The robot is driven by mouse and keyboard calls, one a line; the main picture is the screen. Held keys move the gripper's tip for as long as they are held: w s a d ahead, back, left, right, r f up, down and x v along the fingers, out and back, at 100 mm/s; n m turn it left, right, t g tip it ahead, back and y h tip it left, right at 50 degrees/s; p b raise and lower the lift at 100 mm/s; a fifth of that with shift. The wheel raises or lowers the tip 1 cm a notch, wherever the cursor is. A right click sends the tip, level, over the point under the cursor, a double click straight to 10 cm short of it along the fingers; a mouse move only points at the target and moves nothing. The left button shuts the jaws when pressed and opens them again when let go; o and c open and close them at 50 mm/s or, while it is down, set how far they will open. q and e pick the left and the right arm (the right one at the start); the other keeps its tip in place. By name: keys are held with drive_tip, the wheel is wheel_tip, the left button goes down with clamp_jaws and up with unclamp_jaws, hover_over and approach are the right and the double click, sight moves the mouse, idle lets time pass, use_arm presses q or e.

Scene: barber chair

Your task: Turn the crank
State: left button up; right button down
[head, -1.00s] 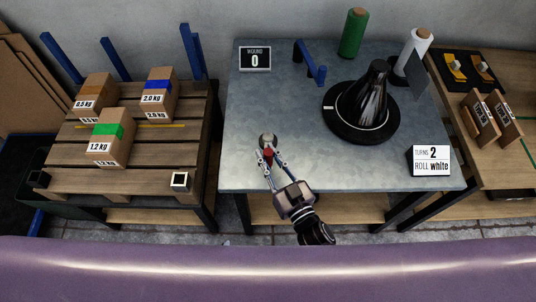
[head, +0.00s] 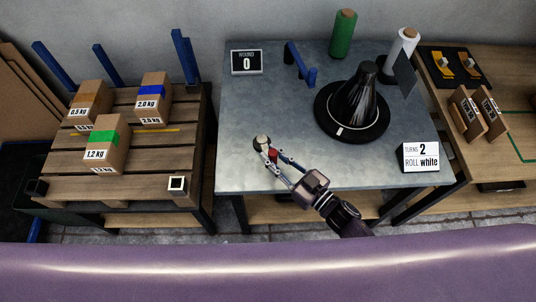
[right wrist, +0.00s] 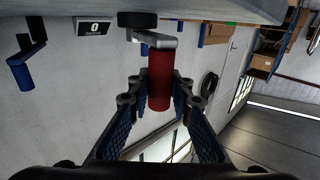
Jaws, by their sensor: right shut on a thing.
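The crank has a red handle (right wrist: 160,80), a grey arm (right wrist: 155,40) and a dark hub (right wrist: 137,20) in the right wrist view. In the head view the crank (head: 262,142) is at the table's front left. My right gripper (head: 274,157) reaches it from the lower right and is shut on the red handle, with a finger on each side. The black turntable (head: 377,132) carries a shiny black cone-shaped bundle (head: 352,100). Its white mark (head: 340,131) faces the front. The display (head: 247,62) reads WOUND 0. My left gripper is not in view.
A sign (head: 421,157) reads TURNS 2, ROLL white. A green roll (head: 343,34) and a white roll (head: 402,50) stand at the back. A blue bracket (head: 300,65) stands behind the crank. A pallet table with boxes (head: 107,139) is at left. A purple edge (head: 260,270) crosses the front.

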drive_tip(key=shift+w+d+f, duration=0.1)
drive_tip(key=shift+w+d, duration=0.15)
drive_tip(key=shift+d, duration=0.25)
drive_tip(key=shift+w+d+f, duration=0.1)
drive_tip(key=shift+w+d, duration=0.15)
drive_tip(key=shift+d, duration=0.25)
drive_tip(key=c, duration=2.2)
unclamp_jaws()
drive_tip(key=o, duration=0.5)
drive_tip(key=shift+s+d+r, duration=0.1)
drive_tip(key=shift+s+d, duration=0.05)
drive_tip(key=shift+c, duration=0.2)
drive_tip(key=v, duration=1.2)
drive_tip(key=shift+s, duration=0.1)
